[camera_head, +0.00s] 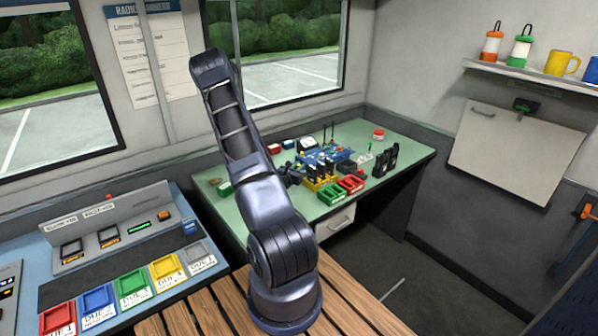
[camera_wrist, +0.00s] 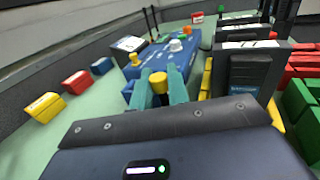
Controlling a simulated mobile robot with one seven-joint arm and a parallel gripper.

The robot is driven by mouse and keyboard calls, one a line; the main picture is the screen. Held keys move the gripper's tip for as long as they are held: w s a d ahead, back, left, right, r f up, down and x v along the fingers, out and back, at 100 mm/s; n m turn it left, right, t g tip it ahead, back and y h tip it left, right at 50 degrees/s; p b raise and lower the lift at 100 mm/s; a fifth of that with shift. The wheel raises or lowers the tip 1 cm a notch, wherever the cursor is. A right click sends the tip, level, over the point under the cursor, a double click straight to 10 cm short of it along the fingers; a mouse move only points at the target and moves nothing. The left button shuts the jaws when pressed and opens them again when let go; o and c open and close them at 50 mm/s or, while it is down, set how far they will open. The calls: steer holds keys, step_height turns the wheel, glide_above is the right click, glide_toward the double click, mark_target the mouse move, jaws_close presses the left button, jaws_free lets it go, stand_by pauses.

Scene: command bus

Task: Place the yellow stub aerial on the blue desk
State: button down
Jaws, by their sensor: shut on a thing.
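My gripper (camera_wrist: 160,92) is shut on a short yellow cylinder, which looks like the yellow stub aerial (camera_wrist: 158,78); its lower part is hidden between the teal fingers. It is over the green table, in front of a blue unit (camera_wrist: 172,56) with knobs on top. A similar yellow piece (camera_wrist: 135,60) stands at that unit's left side. In the head view my gripper is a dark shape mostly lost among the table's items, and the held aerial cannot be made out. A blue desk (camera_head: 52,226) with a grey console and coloured trays stands at the left.
Black radios (camera_wrist: 252,72) stand close to the right of my gripper. Red (camera_head: 350,183) and green (camera_head: 331,195) bins sit at the front of the green table (camera_head: 235,170). Small red, yellow and blue blocks (camera_wrist: 76,82) lie to the left. A slatted wooden surface (camera_head: 190,316) is in front.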

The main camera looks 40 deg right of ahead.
step_height(320, 180, up, 20)
stand_by(0.8)
